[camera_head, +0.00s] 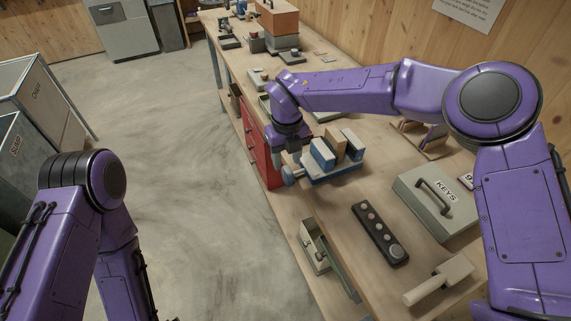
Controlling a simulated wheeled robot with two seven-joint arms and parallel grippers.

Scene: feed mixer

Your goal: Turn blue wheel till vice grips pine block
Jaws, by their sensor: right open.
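The blue vice (338,172) stands on the workbench near its front edge. A pine block (338,137) sits upright between its two jaws; at this size I cannot tell whether both jaws touch it. The blue wheel (289,176) is at the vice's left end, by the bench edge. My right gripper (291,160) points down just above the wheel and is open. Its fingers are small and partly dark, so I cannot tell whether they touch the wheel. My left arm shows at the lower left, but its gripper is out of view.
On the bench, a grey KEYS box (436,204), a black button strip (379,233) and a pale wooden mallet-like tool (439,279) lie right of and nearer than the vice. A red drawer unit (259,141) is under the bench.

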